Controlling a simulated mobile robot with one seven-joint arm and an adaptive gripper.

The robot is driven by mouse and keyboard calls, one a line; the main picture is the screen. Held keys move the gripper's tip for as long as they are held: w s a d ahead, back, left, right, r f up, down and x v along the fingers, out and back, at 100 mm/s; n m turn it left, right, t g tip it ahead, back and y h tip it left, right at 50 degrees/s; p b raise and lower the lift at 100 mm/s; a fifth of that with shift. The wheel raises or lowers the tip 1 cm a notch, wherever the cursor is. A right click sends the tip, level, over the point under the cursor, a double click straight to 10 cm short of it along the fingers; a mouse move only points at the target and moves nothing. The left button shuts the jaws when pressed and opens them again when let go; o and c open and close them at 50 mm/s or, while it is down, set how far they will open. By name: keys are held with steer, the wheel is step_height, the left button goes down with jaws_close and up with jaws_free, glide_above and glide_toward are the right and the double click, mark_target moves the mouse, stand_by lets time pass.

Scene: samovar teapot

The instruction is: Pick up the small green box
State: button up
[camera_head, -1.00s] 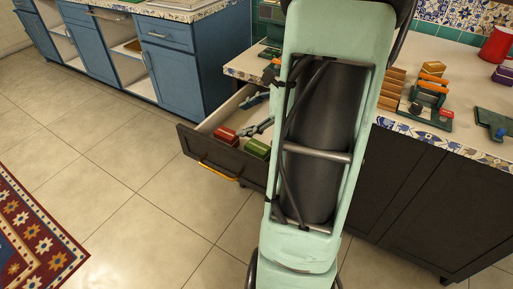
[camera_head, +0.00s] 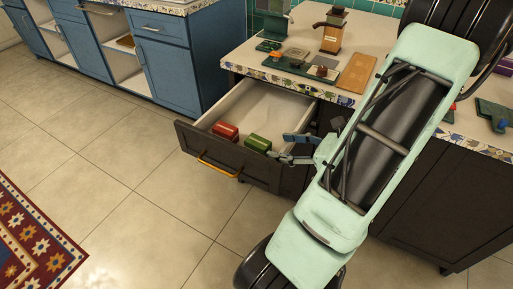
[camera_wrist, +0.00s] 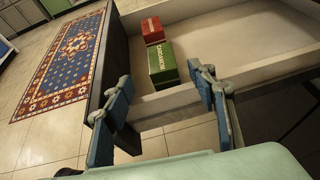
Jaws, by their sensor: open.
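The small green box (camera_head: 258,143) lies in the open drawer (camera_head: 206,163), near its front right corner. In the wrist view the green box (camera_wrist: 163,62) stands against the drawer's front panel, beyond my gripper. My gripper (camera_head: 292,148) is open and empty at the drawer's right side, just right of the green box. In the wrist view my gripper's two blue fingers (camera_wrist: 163,118) are spread apart, on the near side of the drawer's side wall. The fingers do not touch the box.
A red box (camera_head: 225,131) lies in the drawer just left of the green one, and it shows in the wrist view (camera_wrist: 152,30). The rest of the drawer is bare. The counter (camera_head: 262,45) above holds a wooden grinder (camera_head: 333,32) and a wooden board (camera_head: 356,73).

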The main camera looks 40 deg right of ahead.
mark_target(256, 140)
steer(key=b+x, duration=0.1)
steer(key=x, duration=0.3)
steer(key=shift+w+a+f, duration=0.15)
steer(key=shift+w+f, duration=0.05)
steer(key=shift+w, duration=0.15)
steer(key=shift+r+b+x, duration=0.15)
steer(key=shift+b+x, duration=0.4)
steer(key=shift+x, duration=0.85)
steer(key=shift+r+b+x, duration=0.1)
steer(key=shift+b+x, duration=0.4)
steer(key=shift+x, duration=0.85)
steer(key=shift+w, duration=0.1)
steer(key=shift+c, duration=0.3)
steer(key=c, duration=1.2)
steer(key=shift+r, duration=0.1)
